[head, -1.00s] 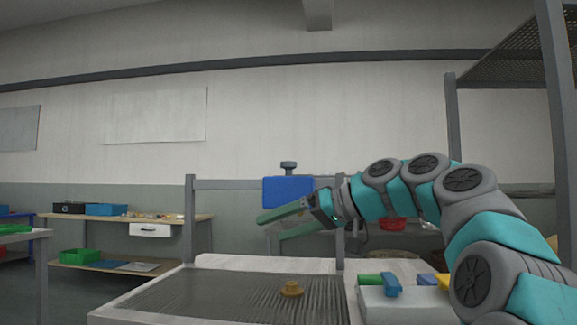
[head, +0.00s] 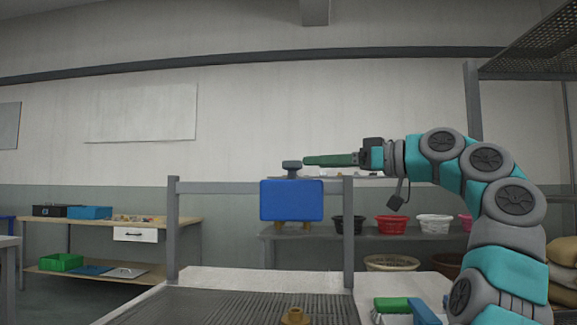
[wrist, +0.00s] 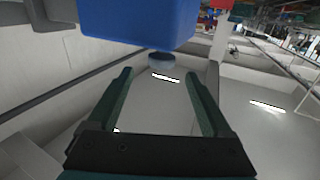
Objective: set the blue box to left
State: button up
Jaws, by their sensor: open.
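The blue box (head: 291,201) hangs on the grey rail frame in the middle of the head view. A dark grey knob (head: 292,167) stands on its top. In the wrist view the box (wrist: 138,20) fills the upper part, and the knob (wrist: 161,61) shows just below it. My gripper (head: 306,161) is level with the knob, to its right in the head view, with the fingertips near it. In the wrist view my gripper (wrist: 159,73) is open and empty, and the knob appears beyond and between the two fingertips. I cannot tell whether anything touches.
The rail frame (head: 173,232) stands on a bench with a ribbed grey surface (head: 230,305). A brass-coloured piece (head: 294,316) sits on it. A shelf behind holds several bowls, including a red one (head: 391,225). A wooden workbench (head: 80,222) stands at the left.

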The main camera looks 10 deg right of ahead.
aim_at(301, 163)
jog(key=x, duration=0.7)
jog(key=shift+a, duration=0.25)
jog(key=shift+c, duration=0.4)
grip_shut()
dwell(0.3)
